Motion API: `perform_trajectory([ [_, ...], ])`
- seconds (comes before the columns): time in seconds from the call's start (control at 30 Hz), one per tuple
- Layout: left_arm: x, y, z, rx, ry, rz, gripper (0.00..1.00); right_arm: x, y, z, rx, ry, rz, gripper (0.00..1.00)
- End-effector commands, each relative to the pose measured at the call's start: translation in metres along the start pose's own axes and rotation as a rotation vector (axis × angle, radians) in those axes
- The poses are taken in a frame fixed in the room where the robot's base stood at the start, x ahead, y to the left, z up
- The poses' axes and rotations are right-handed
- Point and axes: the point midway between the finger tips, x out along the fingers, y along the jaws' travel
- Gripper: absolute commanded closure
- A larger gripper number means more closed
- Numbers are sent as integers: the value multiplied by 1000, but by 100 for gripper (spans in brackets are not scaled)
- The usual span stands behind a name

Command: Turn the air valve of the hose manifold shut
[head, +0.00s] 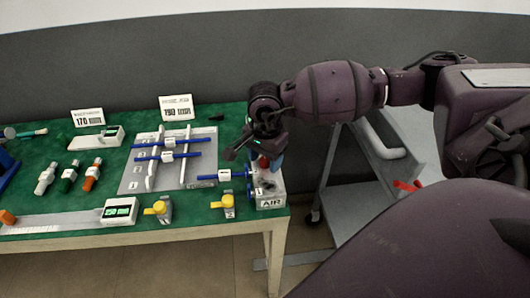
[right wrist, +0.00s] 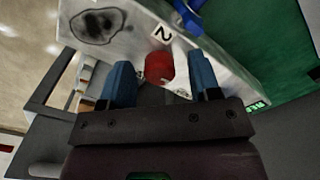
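The hose manifold (head: 272,190) is a pale block with an AIR label at the table's front right corner. In the right wrist view the manifold (right wrist: 200,60) shows a "2" tag and a dark oval mark. A red knob (right wrist: 158,67), apparently the air valve, is by the tag; a bit of it shows in the head view (head: 263,162). My right gripper (head: 270,160) is over the manifold. In its wrist view the two blue fingers (right wrist: 160,82) stand apart on either side of the knob, with gaps visible. My left gripper is not in view.
A blue hose with a white fitting (head: 225,175) runs to the manifold from the left. Yellow-handled valves (head: 228,204), a display box (head: 120,211), a rack (head: 165,160) and coloured canisters (head: 68,177) lie on the green table. A grey cart (head: 370,180) stands right of it.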

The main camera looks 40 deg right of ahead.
Motion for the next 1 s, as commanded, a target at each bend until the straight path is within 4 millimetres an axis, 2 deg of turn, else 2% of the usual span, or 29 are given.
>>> perform_trajectory([
  [0.27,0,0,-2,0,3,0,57,-5,0,0,1,0,0,43],
  [0.37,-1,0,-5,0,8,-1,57,-18,0,0,0,1,-2,43],
  [0.7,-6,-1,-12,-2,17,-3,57,-79,0,0,0,2,-4,43],
  [0.83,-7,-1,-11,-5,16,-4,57,-95,0,0,0,1,-2,43],
  [1.0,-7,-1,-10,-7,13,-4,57,-106,0,0,0,0,0,43],
])
